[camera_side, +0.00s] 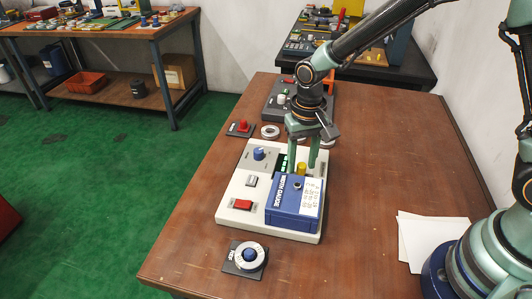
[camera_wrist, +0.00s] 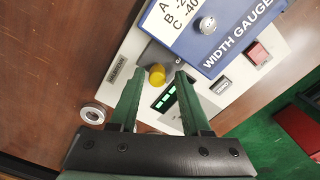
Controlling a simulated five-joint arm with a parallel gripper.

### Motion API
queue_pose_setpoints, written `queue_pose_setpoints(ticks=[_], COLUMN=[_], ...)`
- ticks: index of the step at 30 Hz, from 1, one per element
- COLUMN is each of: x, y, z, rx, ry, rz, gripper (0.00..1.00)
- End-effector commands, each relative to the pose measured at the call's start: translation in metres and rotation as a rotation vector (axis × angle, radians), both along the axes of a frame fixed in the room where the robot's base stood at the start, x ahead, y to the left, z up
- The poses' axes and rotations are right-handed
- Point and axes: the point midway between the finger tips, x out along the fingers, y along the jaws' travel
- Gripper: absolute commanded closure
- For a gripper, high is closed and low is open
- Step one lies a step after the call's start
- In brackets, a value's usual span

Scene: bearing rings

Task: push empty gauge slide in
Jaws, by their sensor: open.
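The blue width gauge (camera_side: 285,209) sits on a cream base panel (camera_side: 229,212), with a white lettered card on its top. It also shows at the top of the wrist view (camera_wrist: 228,42). A yellow knob (camera_side: 301,169) stands by its far edge; in the wrist view the yellow knob (camera_wrist: 157,73) sits on a dark grey piece beside the blue housing. How far that slide piece is out I cannot tell. My gripper (camera_side: 302,165) is open and points down over the panel. In the wrist view the yellow knob appears between the green fingertips; contact cannot be told.
The panel carries a blue knob (camera_side: 259,154), a red switch (camera_side: 242,205) and a green-lit display (camera_wrist: 166,97). A metal ring (camera_wrist: 92,113) lies near the panel. A dial box (camera_side: 245,257) stands in front. White paper (camera_side: 432,240) lies right; the table between is clear.

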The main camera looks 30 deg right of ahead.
Motion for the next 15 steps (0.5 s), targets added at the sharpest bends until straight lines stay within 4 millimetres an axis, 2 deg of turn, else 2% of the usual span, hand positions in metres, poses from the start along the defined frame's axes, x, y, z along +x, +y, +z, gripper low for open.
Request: queue_pose_setpoints(ticks=[15], x=[0.001], y=[0.0], z=[0.038], rx=[0.001], ry=[-0.001], rz=[-0.001], gripper=[0.53])
